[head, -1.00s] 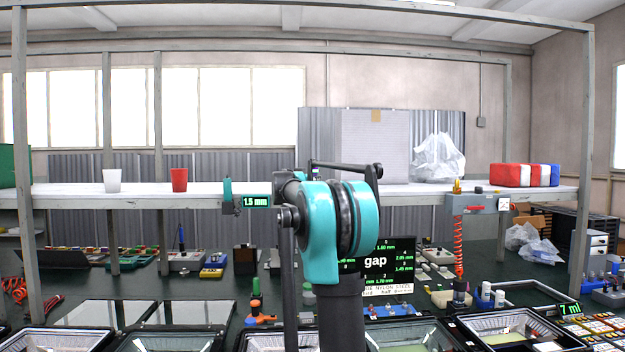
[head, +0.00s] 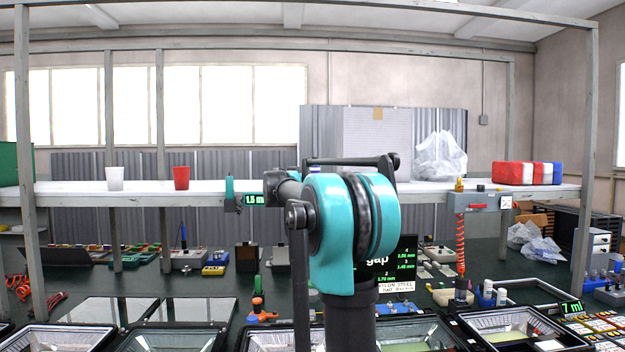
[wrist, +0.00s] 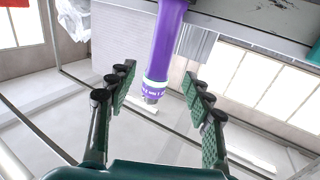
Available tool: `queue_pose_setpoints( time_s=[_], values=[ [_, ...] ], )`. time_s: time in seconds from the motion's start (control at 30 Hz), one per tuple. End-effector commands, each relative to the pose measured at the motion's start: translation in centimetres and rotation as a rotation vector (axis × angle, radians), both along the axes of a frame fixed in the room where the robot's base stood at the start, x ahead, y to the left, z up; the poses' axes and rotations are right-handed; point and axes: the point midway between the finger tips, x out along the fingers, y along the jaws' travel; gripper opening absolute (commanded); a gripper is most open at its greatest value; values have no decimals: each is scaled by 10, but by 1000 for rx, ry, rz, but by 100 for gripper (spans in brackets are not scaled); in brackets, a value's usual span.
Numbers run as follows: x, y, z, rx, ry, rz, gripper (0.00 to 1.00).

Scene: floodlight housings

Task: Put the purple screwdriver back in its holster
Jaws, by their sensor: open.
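The purple screwdriver (wrist: 164,45) runs down from the top edge of the wrist view. Its end with a white lettered band (wrist: 155,86) lies between the two green-padded fingers of my gripper (wrist: 159,73). The fingers are open, with a gap visible on both sides of the screwdriver. The upper part of the screwdriver is cut off by the frame. In the head view my gripper is hidden behind my teal arm joint. I cannot make out the holster in either view.
A long shelf (head: 400,188) crosses behind my arm, with a white cup (head: 114,178), a red cup (head: 181,178) and a red-white-blue block (head: 526,173). Floodlight housings (head: 510,325) line the front of the crowded bench. A red coiled hose (head: 461,245) hangs at the right.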

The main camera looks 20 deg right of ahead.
Motion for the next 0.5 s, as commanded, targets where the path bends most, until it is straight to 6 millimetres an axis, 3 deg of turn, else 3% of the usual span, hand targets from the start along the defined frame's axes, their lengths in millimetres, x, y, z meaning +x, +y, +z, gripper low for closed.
queue_pose_setpoints(
  time_s=[0.2, 0.5],
  values=[
    [-28, 26, 0, 0, 0, 2, 51],
    [-40, 36, 0, 0, 0, 0, 51]
  ],
)
